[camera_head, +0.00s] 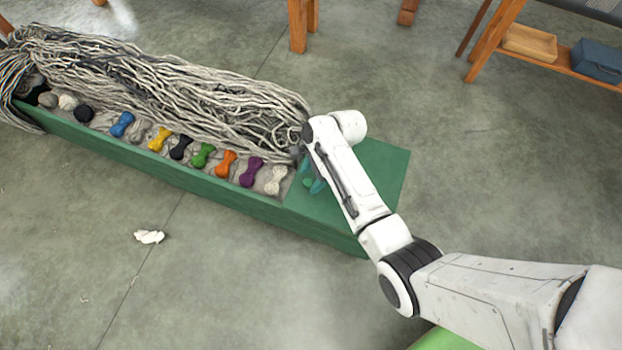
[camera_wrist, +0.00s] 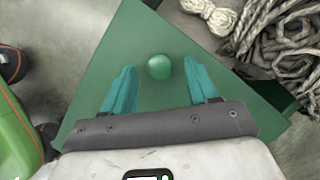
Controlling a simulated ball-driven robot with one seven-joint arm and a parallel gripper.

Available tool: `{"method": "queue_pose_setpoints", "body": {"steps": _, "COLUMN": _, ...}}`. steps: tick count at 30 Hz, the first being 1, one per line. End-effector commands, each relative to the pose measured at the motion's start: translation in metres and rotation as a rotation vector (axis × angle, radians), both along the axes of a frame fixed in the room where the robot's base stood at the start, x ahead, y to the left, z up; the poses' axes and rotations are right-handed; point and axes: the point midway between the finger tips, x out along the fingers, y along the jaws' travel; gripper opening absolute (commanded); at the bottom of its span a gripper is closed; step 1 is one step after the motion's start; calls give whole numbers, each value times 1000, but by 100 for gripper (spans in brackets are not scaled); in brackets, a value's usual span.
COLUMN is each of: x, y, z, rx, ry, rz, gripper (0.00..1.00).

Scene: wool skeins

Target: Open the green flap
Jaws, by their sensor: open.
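The green flap (camera_head: 388,168) is a flat panel at the right end of a long green box, and it lies level over that end. In the wrist view the flap (camera_wrist: 125,45) fills the middle, with a round green knob (camera_wrist: 158,67) on it. My gripper (camera_wrist: 160,88) is open, its two teal fingers apart on either side of the knob's line, with the knob showing between and just beyond them. I cannot tell how high the fingers are above the flap. In the head view my gripper (camera_head: 313,183) is over the flap's left part, mostly hidden by my arm.
The long green box (camera_head: 160,168) holds a row of coloured wool skeins and a heap of loose grey yarn (camera_head: 160,80). A white skein (camera_head: 276,180) lies beside the flap. A white scrap (camera_head: 149,237) is on the floor. The floor right of the flap is clear.

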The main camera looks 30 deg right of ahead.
Motion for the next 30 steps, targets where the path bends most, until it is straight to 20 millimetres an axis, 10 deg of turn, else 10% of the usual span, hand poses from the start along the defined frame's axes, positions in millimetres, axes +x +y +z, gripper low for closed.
{"method": "queue_pose_setpoints", "body": {"steps": 13, "x": 1, "y": 4, "z": -9, "rx": 0, "ry": -1, "rz": 0, "gripper": 58}}
{"method": "queue_pose_setpoints", "body": {"steps": 30, "x": 0, "y": 3, "z": -9, "rx": 0, "ry": 0, "rz": 0, "gripper": 4}}
